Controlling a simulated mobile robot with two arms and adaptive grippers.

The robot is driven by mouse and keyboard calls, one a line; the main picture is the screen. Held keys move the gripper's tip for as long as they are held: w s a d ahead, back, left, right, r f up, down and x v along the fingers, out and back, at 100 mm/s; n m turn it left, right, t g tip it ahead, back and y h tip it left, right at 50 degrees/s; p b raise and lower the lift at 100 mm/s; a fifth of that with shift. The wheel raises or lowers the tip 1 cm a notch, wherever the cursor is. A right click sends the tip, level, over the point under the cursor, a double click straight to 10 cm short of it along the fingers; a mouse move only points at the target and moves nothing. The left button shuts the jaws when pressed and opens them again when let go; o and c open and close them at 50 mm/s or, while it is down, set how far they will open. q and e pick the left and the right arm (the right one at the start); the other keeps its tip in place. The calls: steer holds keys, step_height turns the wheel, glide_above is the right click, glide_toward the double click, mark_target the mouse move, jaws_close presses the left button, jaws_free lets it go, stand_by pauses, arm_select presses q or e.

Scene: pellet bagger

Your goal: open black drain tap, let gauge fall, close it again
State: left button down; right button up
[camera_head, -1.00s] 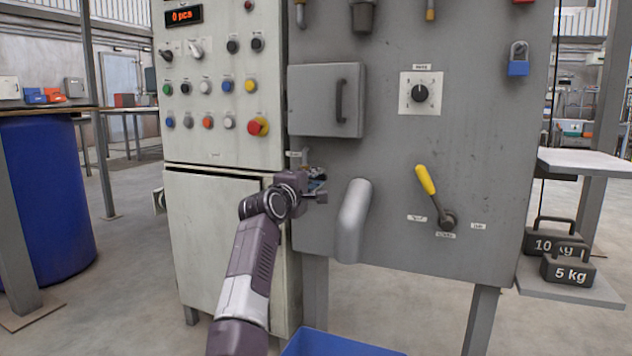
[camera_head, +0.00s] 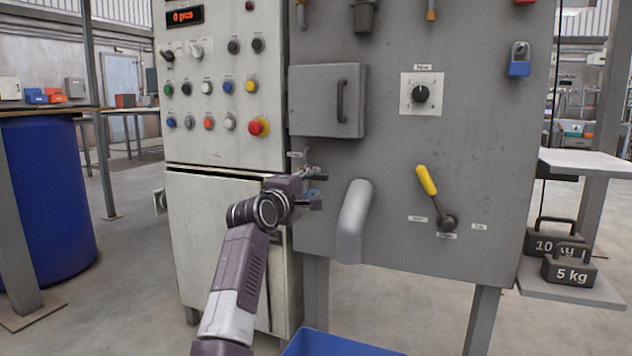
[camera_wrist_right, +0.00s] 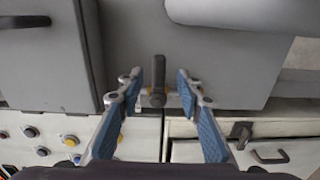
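The black drain tap (camera_wrist_right: 157,72) shows in the right wrist view. Its dark handle points up in that picture, across a short fitting with brass-coloured parts. My right gripper (camera_wrist_right: 158,88) is open, with one blue-padded finger on each side of the tap and a gap to both. In the head view my right gripper (camera_head: 312,187) is at the lower left edge of the grey panel and hides the tap. I cannot make out a gauge in these frames. My left gripper is not in view.
A grey spout (camera_head: 354,222) sticks out just right of the gripper. A grey box door (camera_head: 322,100) is above it and a yellow-handled lever (camera_head: 427,181) farther right. A cabinet with buttons (camera_head: 225,120) stands left. A blue bin (camera_head: 335,345) is below.

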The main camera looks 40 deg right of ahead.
steer(key=v, duration=0.4)
steer(key=shift+r, duration=0.1)
stand_by(0.4)
